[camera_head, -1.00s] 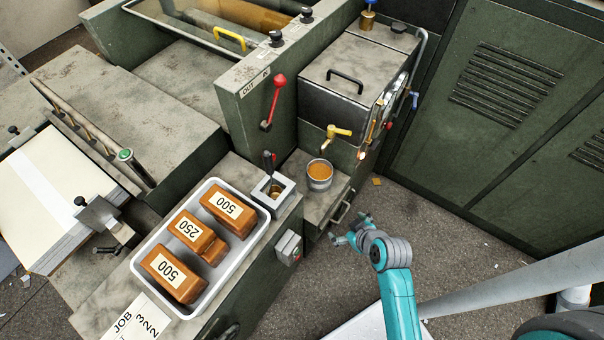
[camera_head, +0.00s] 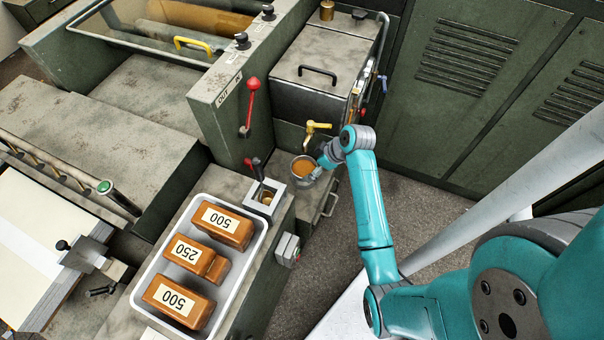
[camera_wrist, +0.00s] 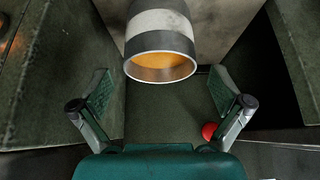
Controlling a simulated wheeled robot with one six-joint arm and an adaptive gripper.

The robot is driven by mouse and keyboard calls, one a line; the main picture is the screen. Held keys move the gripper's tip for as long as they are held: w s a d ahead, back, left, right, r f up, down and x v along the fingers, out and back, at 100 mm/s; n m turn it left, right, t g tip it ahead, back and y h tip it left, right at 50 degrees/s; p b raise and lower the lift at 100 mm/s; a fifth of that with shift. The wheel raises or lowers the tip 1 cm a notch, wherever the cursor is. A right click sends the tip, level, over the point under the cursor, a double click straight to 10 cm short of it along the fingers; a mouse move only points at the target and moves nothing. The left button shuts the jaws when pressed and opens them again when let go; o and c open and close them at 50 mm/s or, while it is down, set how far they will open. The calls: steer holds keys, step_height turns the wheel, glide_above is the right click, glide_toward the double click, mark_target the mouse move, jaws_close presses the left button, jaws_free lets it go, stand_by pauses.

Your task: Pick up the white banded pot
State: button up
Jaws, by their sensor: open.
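The white banded pot (camera_head: 301,178) stands on the low shelf under the yellow tap in the head view, with orange-brown contents. In the wrist view the pot (camera_wrist: 163,22) is grey with a white band, its open rim facing the camera. My gripper (camera_head: 320,170) is at the pot's right side in the head view, partly hidden by my arm. In the wrist view my gripper (camera_wrist: 166,88) is open, one finger to each side below the pot. The pot lies beyond the fingertips in that picture, and I cannot tell whether they touch it.
The yellow tap (camera_head: 316,127) hangs just above the pot. A square metal holder (camera_head: 281,190) and a red-knobbed lever (camera_head: 250,100) are to the left. A white tray (camera_head: 142,300) holds several labelled brown blocks. Green cabinets (camera_head: 440,130) stand behind at right.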

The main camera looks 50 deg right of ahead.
mark_target(304, 171)
steer(key=shift+x, duration=3.65)
steer(key=c, duration=1.6)
